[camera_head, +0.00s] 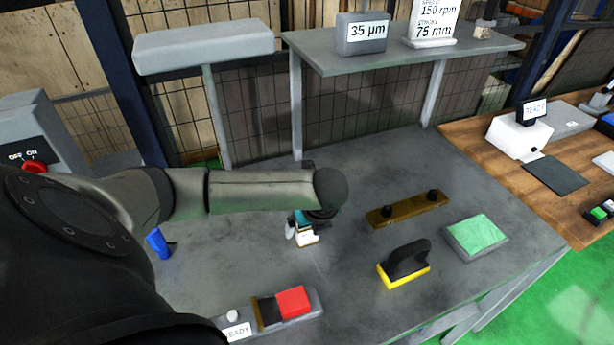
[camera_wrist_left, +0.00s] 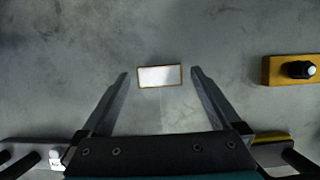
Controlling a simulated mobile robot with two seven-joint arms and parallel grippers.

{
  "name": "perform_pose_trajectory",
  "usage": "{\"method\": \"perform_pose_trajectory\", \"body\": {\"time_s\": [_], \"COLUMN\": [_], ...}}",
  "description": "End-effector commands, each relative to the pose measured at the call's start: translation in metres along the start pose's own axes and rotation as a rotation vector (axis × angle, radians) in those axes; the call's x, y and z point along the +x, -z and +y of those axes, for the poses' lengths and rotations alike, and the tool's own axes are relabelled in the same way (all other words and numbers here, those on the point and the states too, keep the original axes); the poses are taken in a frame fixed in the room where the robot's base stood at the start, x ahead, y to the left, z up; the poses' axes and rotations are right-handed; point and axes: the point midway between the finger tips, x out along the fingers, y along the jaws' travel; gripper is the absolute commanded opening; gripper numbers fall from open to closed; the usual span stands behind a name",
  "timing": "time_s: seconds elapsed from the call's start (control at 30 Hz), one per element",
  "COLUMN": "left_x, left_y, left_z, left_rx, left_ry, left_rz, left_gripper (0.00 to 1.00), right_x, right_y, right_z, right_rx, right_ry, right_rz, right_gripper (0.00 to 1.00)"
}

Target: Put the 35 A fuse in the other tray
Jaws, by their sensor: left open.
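I cannot make out a thing marked as a 35 A fuse, nor a pair of trays. My left gripper (camera_head: 304,226) is above the grey table (camera_head: 350,290), pointing down, partly hidden by its own wrist. In the left wrist view its two fingers (camera_wrist_left: 160,73) are spread apart with nothing gripped. A small white plate with a tan rim (camera_wrist_left: 160,77) lies between and just beyond the fingertips; whether they touch it I cannot tell. In the head view this plate (camera_head: 307,239) shows just below the gripper. My right gripper is not in view.
A brass bar with two black knobs (camera_head: 407,209), a yellow block with a black handle (camera_head: 404,268) and a green-topped pad (camera_head: 476,235) lie to the right. A red and black block (camera_head: 285,306) is in front. A shelf (camera_head: 400,50) holds a "35 µm" sign (camera_head: 362,33).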

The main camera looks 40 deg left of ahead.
Motion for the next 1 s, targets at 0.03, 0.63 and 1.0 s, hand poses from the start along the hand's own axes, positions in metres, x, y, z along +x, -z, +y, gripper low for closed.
{"method": "perform_pose_trajectory", "body": {"time_s": [0.03, 0.63, 1.0], "left_x": [0.01, 0.024, 0.023], "left_y": [0.0, -0.001, -0.001], "left_z": [0.001, 0.0, 0.0], "left_rx": [-0.001, 0.0, 0.0], "left_ry": [-0.002, 0.001, 0.001], "left_rz": [-0.001, -0.001, -0.001], "left_gripper": [0.97, 0.75, 0.33], "right_x": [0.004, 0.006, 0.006], "right_y": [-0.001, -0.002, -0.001], "right_z": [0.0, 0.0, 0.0], "right_rx": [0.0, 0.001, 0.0], "right_ry": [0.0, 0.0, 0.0], "right_rz": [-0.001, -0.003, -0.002], "right_gripper": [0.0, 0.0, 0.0]}}
